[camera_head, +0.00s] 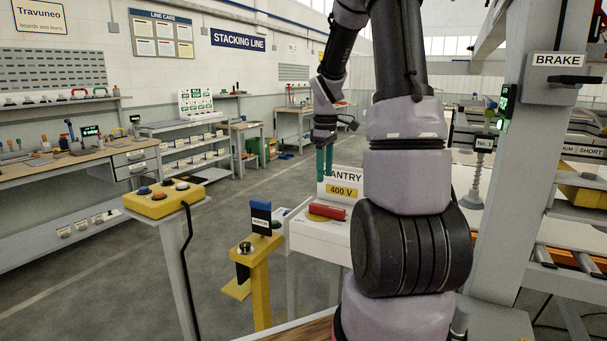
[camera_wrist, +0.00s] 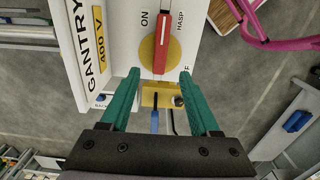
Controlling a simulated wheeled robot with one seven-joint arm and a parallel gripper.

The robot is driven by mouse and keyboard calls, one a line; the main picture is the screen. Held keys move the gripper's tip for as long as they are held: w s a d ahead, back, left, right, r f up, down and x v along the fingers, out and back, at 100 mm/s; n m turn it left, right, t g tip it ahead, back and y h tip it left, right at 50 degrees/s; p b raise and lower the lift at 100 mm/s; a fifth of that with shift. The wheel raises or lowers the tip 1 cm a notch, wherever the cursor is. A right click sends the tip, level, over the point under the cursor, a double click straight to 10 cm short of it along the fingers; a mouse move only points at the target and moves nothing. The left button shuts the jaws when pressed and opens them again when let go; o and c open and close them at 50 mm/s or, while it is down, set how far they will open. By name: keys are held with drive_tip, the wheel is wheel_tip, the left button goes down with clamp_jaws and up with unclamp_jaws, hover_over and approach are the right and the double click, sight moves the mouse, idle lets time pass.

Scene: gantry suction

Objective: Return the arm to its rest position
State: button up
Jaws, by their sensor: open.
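My gripper (camera_head: 324,162) hangs from my bent arm above the white switch box marked GANTRY 400 V (camera_head: 312,240). Its two green fingers are apart with nothing between them, as the wrist view shows (camera_wrist: 160,75). The red switch handle (camera_head: 333,212) lies on a yellow disc on top of the box. In the wrist view the handle (camera_wrist: 162,42) lies just beyond the fingertips, between the ON and HASP labels. The fingers appear clear of it. My upper arm covers the right side of the box in the head view.
A yellow post with a black knob (camera_head: 244,248) and a yellow button box (camera_head: 165,198) on a stand are left of the switch box. A grey BRAKE column (camera_head: 520,180) rises at right. Workbenches (camera_head: 75,165) line the left wall; open floor lies before them.

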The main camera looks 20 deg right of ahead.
drive_tip(key=shift+r, duration=0.1)
drive_tip(key=s+a+r+m+t+y, duration=0.2)
drive_tip(key=s+a+r+m+t, duration=0.5)
drive_tip(key=s+a+r+m, duration=0.4)
drive_tip(key=s+a+r, duration=0.4)
drive_tip(key=s+r, duration=0.2)
drive_tip(key=s, duration=0.2)
drive_tip(key=shift+r+m, duration=0.25)
drive_tip(key=shift+m, duration=0.05)
